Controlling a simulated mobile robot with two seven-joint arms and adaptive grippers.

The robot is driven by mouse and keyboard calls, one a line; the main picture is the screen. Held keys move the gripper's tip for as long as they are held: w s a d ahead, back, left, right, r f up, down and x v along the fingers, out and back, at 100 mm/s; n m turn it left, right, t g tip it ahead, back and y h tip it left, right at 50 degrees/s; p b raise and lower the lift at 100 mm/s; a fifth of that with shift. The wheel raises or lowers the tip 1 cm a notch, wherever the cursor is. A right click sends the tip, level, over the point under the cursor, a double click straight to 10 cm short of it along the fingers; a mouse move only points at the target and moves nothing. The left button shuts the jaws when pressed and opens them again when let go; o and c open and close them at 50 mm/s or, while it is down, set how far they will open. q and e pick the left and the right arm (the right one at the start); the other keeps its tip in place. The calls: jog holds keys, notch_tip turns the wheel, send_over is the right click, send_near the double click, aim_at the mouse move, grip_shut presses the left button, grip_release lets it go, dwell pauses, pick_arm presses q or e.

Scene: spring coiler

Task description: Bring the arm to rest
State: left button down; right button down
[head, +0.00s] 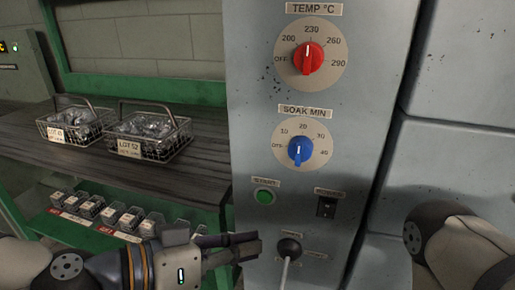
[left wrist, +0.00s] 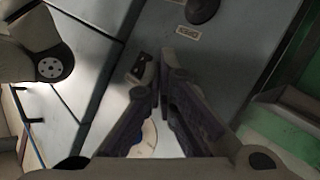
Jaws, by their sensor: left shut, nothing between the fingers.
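My left gripper (head: 246,248) is shut and empty at the lower front of the grey control panel (head: 255,110). Its fingertips are just left of the lever's black ball knob (head: 289,248); a small gap seems to separate them. In the left wrist view the gripper's fingertips (left wrist: 162,75) are together with nothing between them, and the panel lies behind. My right arm (head: 455,240) shows at the lower right, but its gripper is out of view.
The panel carries a red temperature dial (head: 307,59), pointing near 230, a blue soak dial (head: 300,150), pointing near 20, a green button (head: 264,197) and a black rocker switch (head: 327,207). Wire baskets (head: 152,149) stand on the wooden shelf (head: 205,165) at left, with small boxes (head: 108,215) below.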

pick_arm(q)
jog(key=s+f+n+g+y+p, duration=0.1)
jog(key=s+f+n+g+y, duration=0.3)
jog(key=s+f, duration=1.05)
jog(key=s+a+f+n+g+y+p, duration=0.1)
jog(key=s+a+f+g+y, duration=0.3)
jog(key=s+a+f, duration=0.5)
jog(key=s+a+f+n+y, duration=0.1)
jog(key=s+a+y, duration=0.1)
jog(key=s+a, duration=0.2)
jog(key=s+a+f+n+g+y, duration=0.1)
jog(key=s+a, duration=0.3)
jog(key=a, duration=0.4)
jog(key=shift+a+y+p, duration=0.2)
jog(key=shift+y+p, duration=0.15)
jog(key=shift+y, duration=0.55)
pick_arm(e)
jog(key=shift+t, duration=0.7)
jog(key=w+r, duration=0.3)
jog(key=shift+w+r, duration=0.2)
